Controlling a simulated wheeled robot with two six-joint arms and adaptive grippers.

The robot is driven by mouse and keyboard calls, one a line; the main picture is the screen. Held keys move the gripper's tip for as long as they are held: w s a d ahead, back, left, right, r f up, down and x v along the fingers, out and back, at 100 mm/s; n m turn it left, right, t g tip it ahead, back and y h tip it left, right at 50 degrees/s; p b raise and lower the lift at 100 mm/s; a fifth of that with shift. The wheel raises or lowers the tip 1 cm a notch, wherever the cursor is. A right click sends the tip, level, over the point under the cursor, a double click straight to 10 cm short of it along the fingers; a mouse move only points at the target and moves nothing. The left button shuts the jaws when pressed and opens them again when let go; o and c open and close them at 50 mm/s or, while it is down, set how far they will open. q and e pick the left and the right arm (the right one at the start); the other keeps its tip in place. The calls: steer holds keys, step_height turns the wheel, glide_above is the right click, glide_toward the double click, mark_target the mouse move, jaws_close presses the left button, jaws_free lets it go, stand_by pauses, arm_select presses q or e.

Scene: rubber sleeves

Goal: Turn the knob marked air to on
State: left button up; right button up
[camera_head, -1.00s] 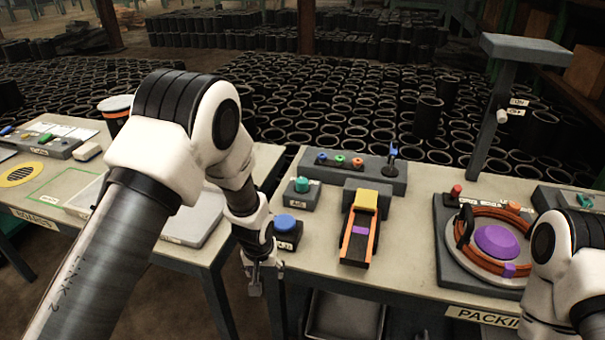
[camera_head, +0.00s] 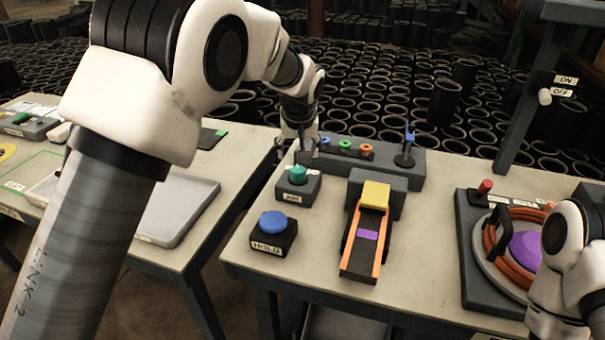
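The teal knob (camera_head: 298,174) sits on top of a small grey box (camera_head: 297,189) on the right-hand table, and the white label on the box's front seems to read AIR. The knob's pointing direction and any on or off marks by it are too small to tell. My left gripper (camera_head: 304,152) points down just above and behind the knob in the head view. Its fingertips are small and partly merge with the knob, so I cannot tell contact or finger opening. My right arm shows at the lower right, but its gripper is out of view.
A grey panel (camera_head: 390,163) with coloured knobs and a blue-topped lever lies behind. An orange-railed chute (camera_head: 366,232) stands to the right. A post with ON and OFF labels carries a white knob (camera_head: 545,97).

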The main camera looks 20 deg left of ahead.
mark_target(298, 170)
arm_select(q)
steer(key=x, duration=0.9)
steer(key=shift+w+f, duration=0.1)
steer(key=shift+w, duration=0.1)
steer(key=shift+s, duration=0.1)
steer(key=c, duration=1.1)
